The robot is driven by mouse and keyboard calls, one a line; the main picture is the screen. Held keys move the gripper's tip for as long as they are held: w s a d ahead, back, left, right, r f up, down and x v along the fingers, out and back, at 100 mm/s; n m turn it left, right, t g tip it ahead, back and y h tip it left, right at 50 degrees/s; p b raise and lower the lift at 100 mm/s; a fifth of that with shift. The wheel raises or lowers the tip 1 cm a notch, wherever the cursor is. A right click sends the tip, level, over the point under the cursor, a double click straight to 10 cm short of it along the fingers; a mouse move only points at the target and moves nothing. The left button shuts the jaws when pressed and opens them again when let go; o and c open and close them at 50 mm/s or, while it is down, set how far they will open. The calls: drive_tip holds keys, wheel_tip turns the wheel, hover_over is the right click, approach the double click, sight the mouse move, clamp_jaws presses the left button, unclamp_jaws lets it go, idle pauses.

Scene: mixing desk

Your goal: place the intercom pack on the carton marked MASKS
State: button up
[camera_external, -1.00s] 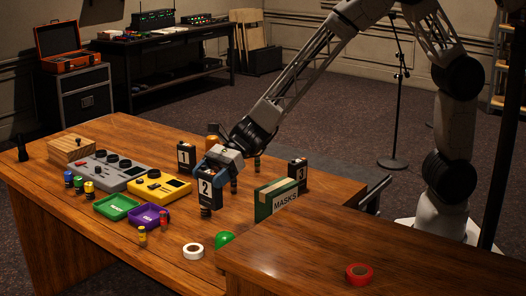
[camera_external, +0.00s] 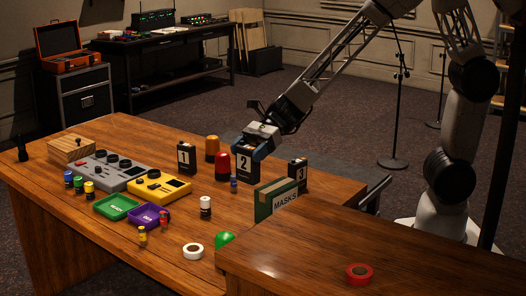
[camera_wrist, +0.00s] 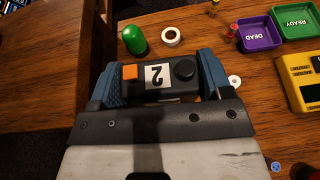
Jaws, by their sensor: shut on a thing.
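The green carton marked MASKS (camera_external: 264,207) stands on the desk, to the right of and nearer the camera than the held pack. I cannot make the carton out in the wrist view.
Packs 1 (camera_external: 186,157) and 3 (camera_external: 298,172) stand on the desk. A red beacon (camera_external: 222,166), orange beacon (camera_external: 212,149) and white-topped cylinder (camera_external: 205,207) stand left of the carton. A green dome (camera_external: 225,239) and white tape roll (camera_external: 193,251) lie in front.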

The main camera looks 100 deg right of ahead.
drive_tip(key=s+d+r, duration=0.1)
drive_tip(key=s, duration=1.1)
drive_tip(key=s+d, duration=0.2)
drive_tip(key=s, duration=1)
drive_tip(key=shift+s+r+g, duration=0.3)
drive_tip(key=shift+s+r, duration=0.05)
drive_tip(key=shift+s, duration=0.05)
drive_tip(key=shift+d, duration=0.1)
drive_tip(key=w+f, duration=0.1)
drive_tip(key=w, duration=1.5)
drive_tip(key=shift+f, duration=0.2)
drive_tip(key=shift+f, duration=0.15)
drive_tip(key=shift+f, duration=1.6)
drive_tip(key=shift+f, duration=0.15)
